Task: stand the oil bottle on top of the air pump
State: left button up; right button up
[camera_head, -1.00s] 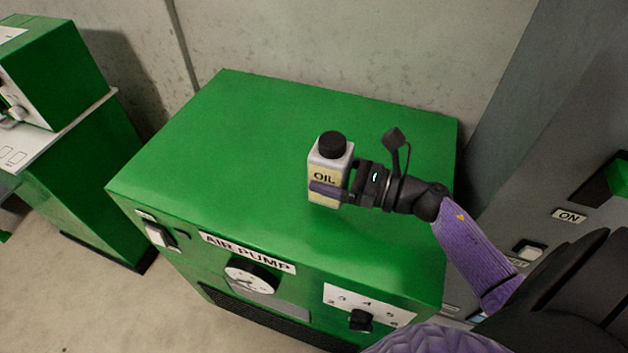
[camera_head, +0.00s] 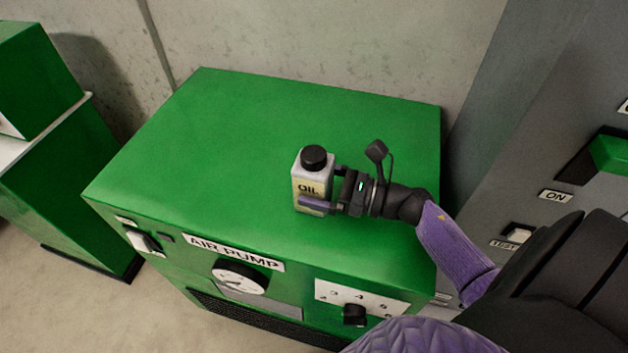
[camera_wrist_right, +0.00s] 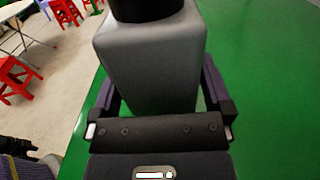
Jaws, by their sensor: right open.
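The oil bottle (camera_head: 313,176) is white with a black cap and an "OIL" label. It stands upright on the green top of the air pump (camera_head: 235,130), right of the middle and near the front. My right gripper (camera_head: 317,188) is open, its two fingers on either side of the bottle. In the right wrist view the bottle (camera_wrist_right: 155,62) fills the space between the fingers, with small gaps beside it low down. My left gripper is not in view.
The pump's front carries a dial (camera_head: 240,277), a switch (camera_head: 145,241) and a black knob (camera_head: 355,314). A grey cabinet (camera_head: 530,110) with switches stands close on the right. Another green machine (camera_head: 70,170) is at the left. The rest of the pump's top is clear.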

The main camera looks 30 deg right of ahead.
jog(key=b+v, duration=0.1)
jog(key=v, duration=1)
jog(key=shift+s+d, duration=0.1)
